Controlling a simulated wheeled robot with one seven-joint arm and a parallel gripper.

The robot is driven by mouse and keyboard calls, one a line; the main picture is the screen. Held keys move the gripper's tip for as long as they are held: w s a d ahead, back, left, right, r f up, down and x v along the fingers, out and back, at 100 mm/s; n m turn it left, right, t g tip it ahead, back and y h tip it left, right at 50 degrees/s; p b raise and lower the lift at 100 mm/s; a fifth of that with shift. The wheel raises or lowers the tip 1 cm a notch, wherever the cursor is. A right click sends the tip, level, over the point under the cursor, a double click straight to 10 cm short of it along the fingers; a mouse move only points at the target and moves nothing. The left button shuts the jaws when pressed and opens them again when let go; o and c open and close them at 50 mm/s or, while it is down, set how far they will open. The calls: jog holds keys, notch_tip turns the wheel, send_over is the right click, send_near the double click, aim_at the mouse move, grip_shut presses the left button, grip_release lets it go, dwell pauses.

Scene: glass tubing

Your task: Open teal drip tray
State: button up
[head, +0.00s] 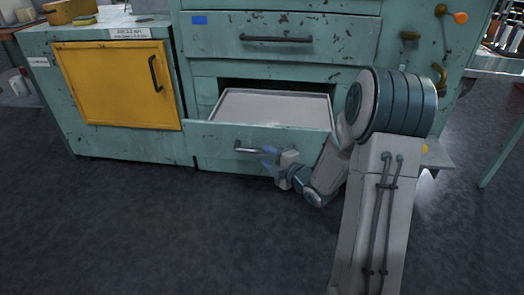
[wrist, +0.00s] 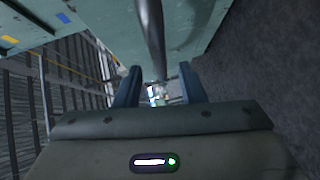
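The teal drip tray (head: 222,141) is the low drawer of the teal cabinet. It stands pulled out, and its pale, empty-looking inside shows in the head view. Its grey bar handle (head: 245,149) is on the front face, and the dark bar also shows in the wrist view (wrist: 150,35). My gripper (head: 268,157) is at the right part of the handle. In the wrist view its two fingers (wrist: 157,84) are apart, with the bar's end between them and gaps on both sides. Contact with the bar cannot be told.
A closed drawer with a grey handle (head: 277,39) is above the tray. A yellow cabinet door (head: 115,88) is shut at the left. Valves with an orange knob (head: 460,17) are at the upper right. The dark floor (head: 150,230) in front is clear.

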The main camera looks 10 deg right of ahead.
jog(key=p+v, duration=0.1)
jog(key=v, duration=0.8)
jog(key=shift+p, duration=0.3)
jog(key=shift+s+d, duration=0.1)
jog(key=shift+s, duration=0.05)
notch_tip(320, 180, up, 22)
jog(key=s+d+m+g+h+p, duration=0.4)
jog(key=m+h+p, duration=0.55)
jog(key=p, duration=0.95)
jog(key=s+a+r+m+g+y+p, duration=0.1)
jog(key=s+a+r+m+g+p, duration=0.3)
jog(key=s+r+m+p, duration=0.2)
jog(key=s+a+r+m+g+y+p, duration=0.1)
jog(key=s+a+r+m+g+p, duration=0.3)
jog(key=s+r+p, duration=0.6)
notch_tip(320, 180, up, 5)
jog(key=shift+s+a+r+m, duration=0.1)
jog(key=shift+s+a+m, duration=0.45)
jog(key=shift+s+m, duration=0.45)
